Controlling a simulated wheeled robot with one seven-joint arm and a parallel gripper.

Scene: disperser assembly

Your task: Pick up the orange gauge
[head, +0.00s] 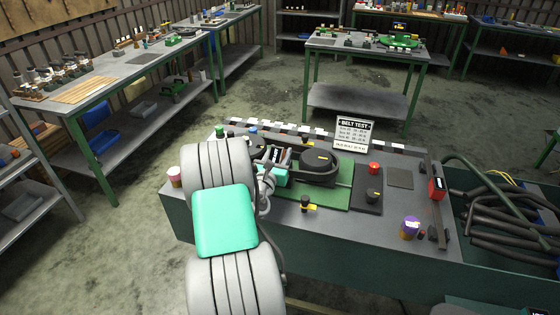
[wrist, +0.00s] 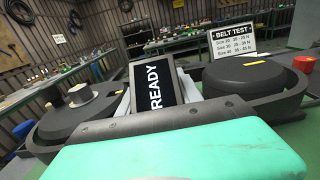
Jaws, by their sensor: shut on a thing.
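My gripper (wrist: 158,98) is at the belt test rig on the near bench and is shut on a small device with a black screen (wrist: 153,86) reading READY. I take this to be the gauge, but no orange on it is clear. The screen is tilted and stands between pale fingers. In the head view my gripper (head: 274,165) is left of a round black pulley (head: 318,162), and my arm covers part of the bench. My teal hand hides the lower part of the held device, so I cannot tell whether it touches the rig.
A BELT TEST sign (head: 354,133) stands behind the rig. To the right are a red button (head: 373,168), a red device (head: 437,189) and a purple cup (head: 409,228). A black-and-yellow knob (head: 306,203) is in front. A bin of dark hoses (head: 500,205) adjoins the bench.

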